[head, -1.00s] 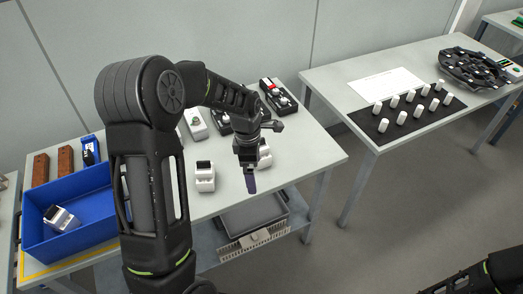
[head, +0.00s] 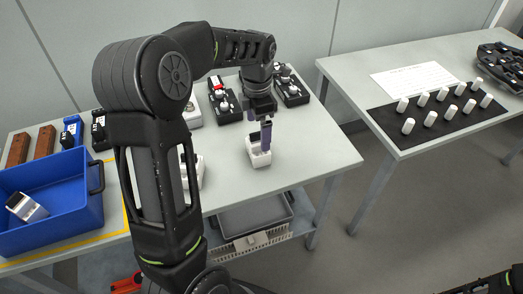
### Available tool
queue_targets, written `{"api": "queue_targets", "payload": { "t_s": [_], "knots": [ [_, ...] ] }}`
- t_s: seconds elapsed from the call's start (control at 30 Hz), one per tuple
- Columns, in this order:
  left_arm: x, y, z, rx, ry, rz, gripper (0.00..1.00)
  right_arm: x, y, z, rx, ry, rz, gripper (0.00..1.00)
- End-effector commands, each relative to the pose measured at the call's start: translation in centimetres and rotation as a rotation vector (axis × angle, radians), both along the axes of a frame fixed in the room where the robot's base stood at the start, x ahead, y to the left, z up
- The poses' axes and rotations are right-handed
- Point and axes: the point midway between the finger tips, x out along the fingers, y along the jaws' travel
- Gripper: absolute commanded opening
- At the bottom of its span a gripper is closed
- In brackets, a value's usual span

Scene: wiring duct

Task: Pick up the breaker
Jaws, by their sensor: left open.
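A white breaker (head: 259,157) stands on the light table near its right part. A second white breaker (head: 199,172) stands to the left, mostly hidden behind my left arm. Another white breaker with a dark top (head: 27,207) lies tilted in the blue bin (head: 60,232). My right gripper is out of view; only part of my right arm shows at the bottom right.
Black boxes with buttons (head: 291,88) and (head: 224,103) stand at the back of the table. Brown blocks (head: 45,141) and a blue device (head: 71,132) stand behind the bin. A second table (head: 345,77) at right holds a black mat (head: 440,118) with white cylinders.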

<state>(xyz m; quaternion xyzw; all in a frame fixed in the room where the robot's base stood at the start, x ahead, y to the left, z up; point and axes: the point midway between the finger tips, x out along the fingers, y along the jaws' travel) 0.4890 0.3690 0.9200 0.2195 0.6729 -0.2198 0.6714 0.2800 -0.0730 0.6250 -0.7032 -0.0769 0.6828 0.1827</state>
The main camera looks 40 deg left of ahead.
Motion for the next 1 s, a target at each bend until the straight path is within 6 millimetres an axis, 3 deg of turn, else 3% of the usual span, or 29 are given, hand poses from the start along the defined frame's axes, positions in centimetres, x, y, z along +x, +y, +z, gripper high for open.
{"api": "queue_targets", "payload": {
  "t_s": [0.27, 0.53, 0.87, 1.0],
  "knots": [
    [0.0, 0.0, 0.1, 0.000, 0.000, -0.001, 1.00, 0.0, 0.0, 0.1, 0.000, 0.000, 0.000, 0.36],
    [-0.1, 0.0, -2.3, 0.000, 0.003, 0.000, 1.00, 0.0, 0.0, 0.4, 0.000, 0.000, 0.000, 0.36],
    [0.0, 0.0, -2.6, -0.001, -0.001, -0.001, 1.00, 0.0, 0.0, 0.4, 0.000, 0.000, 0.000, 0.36],
    [-0.2, -0.1, -3.5, -0.001, 0.003, -0.001, 1.00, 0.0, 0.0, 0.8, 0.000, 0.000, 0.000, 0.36]
  ]
}}
